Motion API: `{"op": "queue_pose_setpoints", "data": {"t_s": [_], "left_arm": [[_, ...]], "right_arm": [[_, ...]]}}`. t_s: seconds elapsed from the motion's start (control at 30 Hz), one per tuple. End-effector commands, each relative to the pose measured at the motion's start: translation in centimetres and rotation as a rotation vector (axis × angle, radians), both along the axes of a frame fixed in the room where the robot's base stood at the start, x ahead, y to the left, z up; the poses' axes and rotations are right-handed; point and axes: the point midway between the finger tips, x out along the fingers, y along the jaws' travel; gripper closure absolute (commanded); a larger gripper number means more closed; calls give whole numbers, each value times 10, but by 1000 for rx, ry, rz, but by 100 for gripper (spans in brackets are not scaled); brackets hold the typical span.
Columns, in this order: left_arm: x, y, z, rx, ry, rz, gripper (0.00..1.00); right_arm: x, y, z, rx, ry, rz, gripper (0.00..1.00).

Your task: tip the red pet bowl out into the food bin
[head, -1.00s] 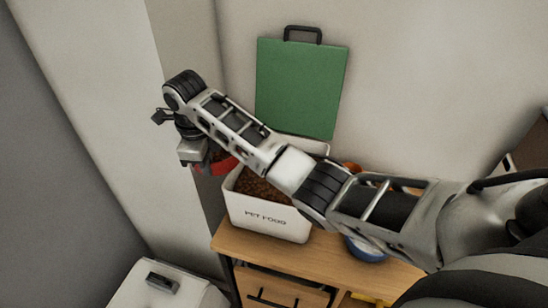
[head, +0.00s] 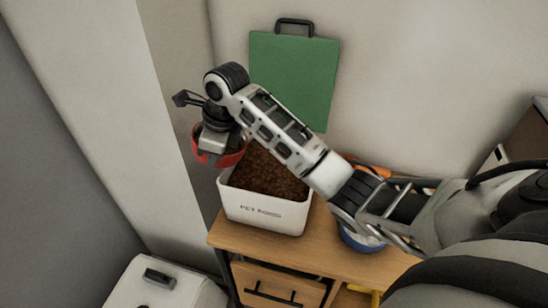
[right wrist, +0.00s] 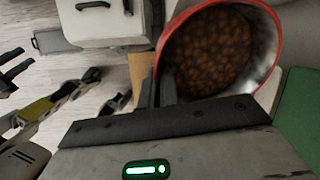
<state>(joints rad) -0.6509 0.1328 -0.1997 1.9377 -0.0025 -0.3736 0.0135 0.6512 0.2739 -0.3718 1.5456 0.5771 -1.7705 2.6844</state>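The red pet bowl (head: 204,156) hangs near the left rim of the food bin, apart from the table. In the right wrist view the bowl (right wrist: 271,62) shows a red rim, a silvery inside and brown kibble in it. My right gripper (right wrist: 160,90) is shut on the bowl's rim; in the head view the gripper (head: 212,150) hides part of the bowl. The bowl looks roughly upright. The white food bin (head: 262,212) stands on the wooden table and holds brown kibble; my right arm crosses in front of its right side.
A green board (head: 292,85) with a black handle is behind the bin. A blue bowl (head: 358,238) is on the wooden table (head: 310,252), partly behind my arm. A white lidded box (head: 165,285) stands at the lower left. The wall is close on the left.

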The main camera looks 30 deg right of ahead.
Motion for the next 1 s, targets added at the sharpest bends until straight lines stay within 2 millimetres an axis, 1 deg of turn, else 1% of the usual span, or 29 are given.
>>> {"op": "queue_pose_setpoints", "data": {"t_s": [0.1,0.43,0.73,0.87,1.0], "left_arm": [[0,0,1,0,-2,0,75],[1,0,2,0,-4,1,75],[2,1,2,0,-6,3,75],[2,1,2,0,-6,3,75],[2,1,3,0,-6,3,75]], "right_arm": [[-5,-7,-2,48,-30,-2,100],[-15,-24,9,186,-120,-1,100],[-26,-40,2,312,-200,-1,100],[-28,-43,0,365,-232,0,100],[-28,-44,0,380,-244,2,100]]}}
